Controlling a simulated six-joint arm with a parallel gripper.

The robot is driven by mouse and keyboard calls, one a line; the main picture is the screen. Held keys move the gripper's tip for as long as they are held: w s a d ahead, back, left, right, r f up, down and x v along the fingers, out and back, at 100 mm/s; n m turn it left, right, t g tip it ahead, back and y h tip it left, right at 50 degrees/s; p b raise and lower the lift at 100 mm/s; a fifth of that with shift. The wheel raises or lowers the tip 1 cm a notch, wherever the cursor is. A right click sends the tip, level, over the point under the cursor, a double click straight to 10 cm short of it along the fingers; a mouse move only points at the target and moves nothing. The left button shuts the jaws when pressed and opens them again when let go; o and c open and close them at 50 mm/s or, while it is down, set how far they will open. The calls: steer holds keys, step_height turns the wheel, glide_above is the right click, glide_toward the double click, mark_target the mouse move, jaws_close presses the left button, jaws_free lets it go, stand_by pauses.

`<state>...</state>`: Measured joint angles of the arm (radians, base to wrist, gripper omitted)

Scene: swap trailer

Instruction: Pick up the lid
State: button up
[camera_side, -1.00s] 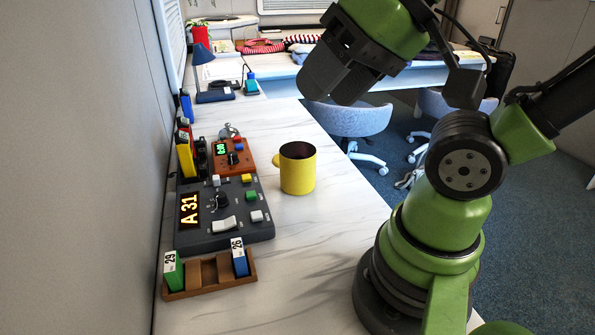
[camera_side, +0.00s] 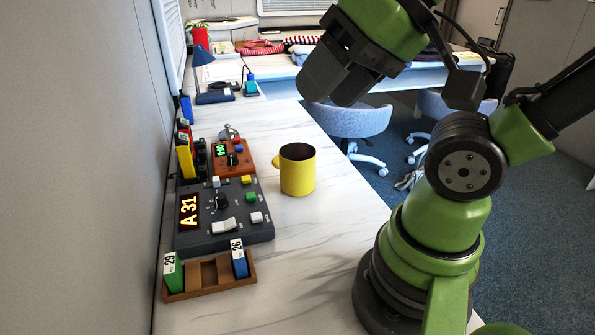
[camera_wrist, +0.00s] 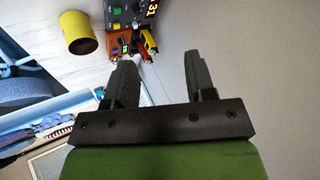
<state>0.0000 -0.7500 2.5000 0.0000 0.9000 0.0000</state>
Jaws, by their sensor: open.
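I cannot make out a lid for certain in either view. A yellow mug (camera_side: 298,172) stands upright on the white marbled counter, its dark inside showing at the top; it also shows in the wrist view (camera_wrist: 80,35). A small silvery metal object (camera_side: 228,131) sits behind the orange box; its shape is too small to tell. My gripper (camera_side: 328,92) is high above the counter, up and to the right of the mug in the side view. In the wrist view my gripper (camera_wrist: 160,60) has its two fingers apart with nothing between them.
Along the wall stand a dark grey panel (camera_side: 238,232) reading "A 31", an orange box (camera_side: 235,160) and a wooden rack (camera_side: 208,275) with numbered blocks. A blue lamp (camera_side: 203,74) is farther back. The counter (camera_side: 310,240) in front of the mug is clear.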

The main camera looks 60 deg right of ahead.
steer(key=shift+o, duration=0.5)
steer(key=o, duration=0.5)
steer(key=shift+w, duration=0.1)
steer(key=w+d+f+m+g+h, duration=0.2)
steer(key=w+d+f+m+h, duration=0.1)
steer(key=w+d, duration=1.1)
steer(key=w+d+f+g, duration=0.1)
steer(key=w+d+f, duration=0.1)
steer(key=d+f, duration=0.3)
steer(key=w+d+f+m+g, duration=0.1)
steer(key=w+d+f, duration=0.2)
steer(key=f, duration=0.6)
steer(key=w+d+f+m+g+h, duration=0.1)
steer(key=w+d+f, duration=0.1)
steer(key=d+f, duration=0.4)
steer(key=shift+x, duration=1.05)
steer(key=shift+w+d+x, duration=0.1)
steer(key=shift+d+x, duration=0.1)
steer(key=shift+x, duration=1.2)
steer(key=shift+w+d+x, duration=0.1)
steer(key=shift+d+x, duration=0.1)
steer(key=shift+x, duration=1.25)
